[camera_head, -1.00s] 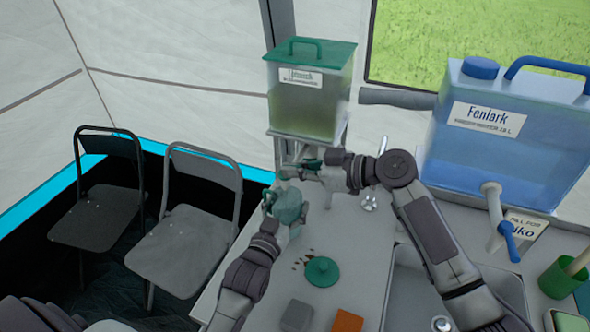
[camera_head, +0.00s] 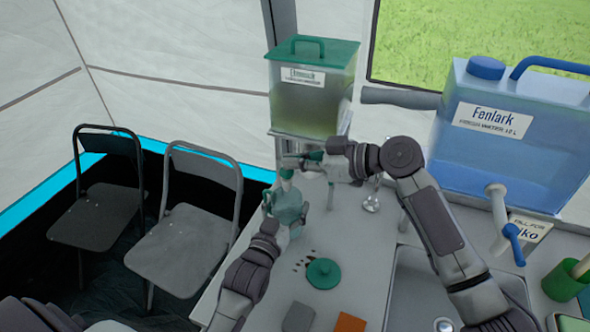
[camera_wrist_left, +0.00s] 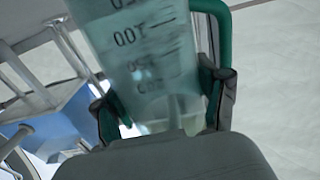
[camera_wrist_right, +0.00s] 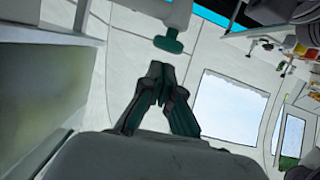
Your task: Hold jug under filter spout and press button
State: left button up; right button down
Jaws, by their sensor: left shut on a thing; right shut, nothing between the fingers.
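The water filter (camera_head: 308,110), a clear tank with a green lid, stands at the back of the counter. Its pale spout with a green part (camera_wrist_right: 170,38) shows in the right wrist view. My left gripper (camera_head: 276,222) is shut on the translucent jug (camera_head: 289,204), which has volume marks (camera_wrist_left: 150,50) and a green handle (camera_wrist_left: 222,35). The jug is held roughly upright below the spout area. My right gripper (camera_head: 299,160) is shut and empty, just above the jug. Its fingertips (camera_wrist_right: 158,78) point at the green part, with a small gap seen. I cannot make out a button.
A green round lid (camera_head: 323,272), a grey block (camera_head: 299,317) and an orange block (camera_head: 349,322) lie on the counter. The blue Fenlark water container (camera_head: 500,140) stands right, near the sink (camera_head: 420,290). A green cup (camera_head: 562,281) is at far right. Folding chairs (camera_head: 185,245) stand left.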

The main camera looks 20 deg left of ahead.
aim_at(282, 217)
pick_arm(q)
jog(key=shift+r, duration=0.15)
pick_arm(e)
notch_tip(282, 217, up, 8)
jog(key=shift+s+d, duration=0.15)
pick_arm(q)
jog(key=shift+d, duration=0.1)
pick_arm(e)
jog(key=shift+f, duration=0.1)
dwell(0.8)
